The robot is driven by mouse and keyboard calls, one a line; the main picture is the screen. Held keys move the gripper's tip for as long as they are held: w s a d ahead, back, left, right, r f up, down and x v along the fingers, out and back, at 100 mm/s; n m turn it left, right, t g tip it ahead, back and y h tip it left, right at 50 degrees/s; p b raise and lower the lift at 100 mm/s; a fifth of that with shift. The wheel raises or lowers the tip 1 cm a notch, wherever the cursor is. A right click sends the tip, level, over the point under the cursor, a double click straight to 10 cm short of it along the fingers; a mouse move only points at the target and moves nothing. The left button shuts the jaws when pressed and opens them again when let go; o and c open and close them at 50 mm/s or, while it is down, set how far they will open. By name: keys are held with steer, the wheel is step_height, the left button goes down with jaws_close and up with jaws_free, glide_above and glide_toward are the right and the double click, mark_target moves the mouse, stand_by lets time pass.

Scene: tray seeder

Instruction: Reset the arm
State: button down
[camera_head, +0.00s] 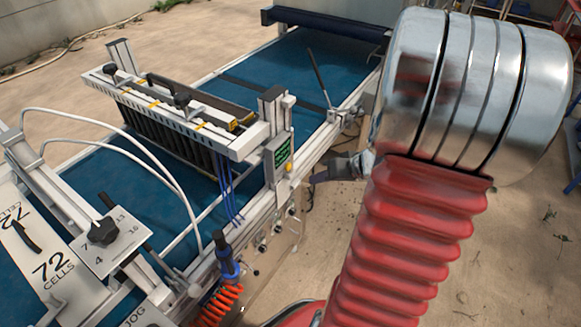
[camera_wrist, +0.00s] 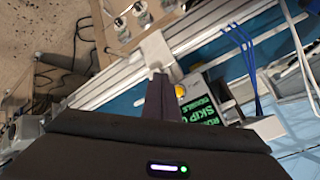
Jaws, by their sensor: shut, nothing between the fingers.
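My arm, a red ribbed sleeve under a large silver joint, fills the right of the head view. My gripper (camera_head: 322,177) shows small and dark beyond it, beside the seeder's side rail, with its back part hidden by the arm. In the wrist view my gripper's fingers (camera_wrist: 160,80) are together and empty. Their tips are by the rail, close to a yellow knob (camera_wrist: 180,91) and a small screen with green text (camera_wrist: 198,108). I cannot tell whether they touch anything.
The tray seeder has a blue belt (camera_head: 310,70), a white bridge (camera_head: 190,115) with a dark brush, and a lever (camera_head: 318,75). Blue tubes (camera_wrist: 243,50) hang close to the screen. An orange coiled hose (camera_head: 215,305) hangs in front. Open concrete floor lies right of the machine.

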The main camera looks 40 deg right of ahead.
stand_by(0.4)
steer(key=s+a+r+m+g, duration=0.2)
steer(key=s+a+m+g, duration=0.3)
steer(key=a, duration=0.5)
steer(key=s+a+r+n+t+h, duration=0.1)
steer(key=a+r+n, duration=0.3)
steer(key=a, duration=0.5)
steer(key=s+a+r+n+t+h, duration=0.1)
steer(key=s+a+r+n, duration=0.1)
steer(key=a+r+n, duration=0.3)
steer(key=a+r, duration=0.3)
steer(key=r, duration=0.1)
steer(key=shift+a+r+n, duration=0.3)
steer(key=shift+a, duration=0.05)
